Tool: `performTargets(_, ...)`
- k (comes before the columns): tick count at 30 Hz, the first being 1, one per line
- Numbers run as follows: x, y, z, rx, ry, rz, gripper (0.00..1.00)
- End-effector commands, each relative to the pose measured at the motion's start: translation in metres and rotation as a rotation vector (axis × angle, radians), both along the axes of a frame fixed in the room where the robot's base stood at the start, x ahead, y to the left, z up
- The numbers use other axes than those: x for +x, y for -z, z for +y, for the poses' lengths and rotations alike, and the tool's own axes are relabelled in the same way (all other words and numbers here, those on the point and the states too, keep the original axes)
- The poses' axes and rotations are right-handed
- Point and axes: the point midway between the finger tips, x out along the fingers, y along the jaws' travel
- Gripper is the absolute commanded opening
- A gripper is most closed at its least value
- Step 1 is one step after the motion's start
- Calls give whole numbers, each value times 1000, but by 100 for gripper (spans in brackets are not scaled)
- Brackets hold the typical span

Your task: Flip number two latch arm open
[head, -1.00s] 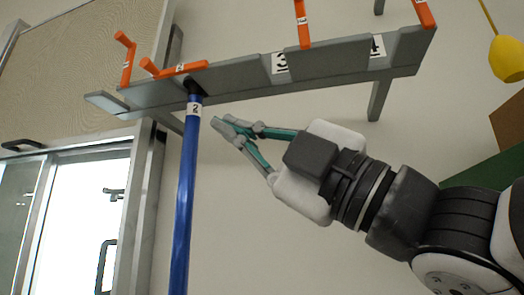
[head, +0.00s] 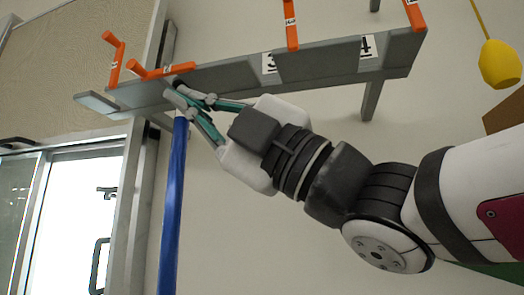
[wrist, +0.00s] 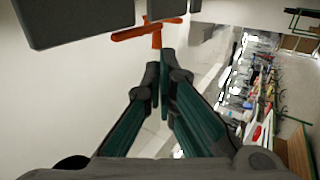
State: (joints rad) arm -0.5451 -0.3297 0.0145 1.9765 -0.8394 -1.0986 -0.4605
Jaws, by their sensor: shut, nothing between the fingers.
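The number two latch arm (head: 165,72) is an orange lever on the grey rack (head: 320,62). It lies nearly level along the rack above the blue rod (head: 174,200), with its short end turned up at the left. In the wrist view an orange latch (wrist: 145,31) shows just beyond my fingertips. My gripper (head: 178,92) is shut and empty, its tips at the rack's lower edge by the rod's top, just below the latch arm. It also shows in the wrist view (wrist: 162,75). The gripper hides the rod's top and its label; whether it touches the latch is unclear.
Other orange latches stand up from the rack: one at the left end (head: 114,58), one mid-rack (head: 291,25) and one at the right (head: 414,15). A yellow object (head: 500,64) hangs at the right. A glazed door (head: 80,210) is at lower left.

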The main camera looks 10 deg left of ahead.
Motion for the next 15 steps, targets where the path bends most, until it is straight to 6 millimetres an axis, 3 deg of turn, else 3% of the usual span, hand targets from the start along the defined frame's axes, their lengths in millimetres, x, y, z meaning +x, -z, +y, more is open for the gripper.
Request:
performTargets(9,3,-36,50,0,-1,2,0)
performTargets(15,5,-47,68,0,0,1,0)
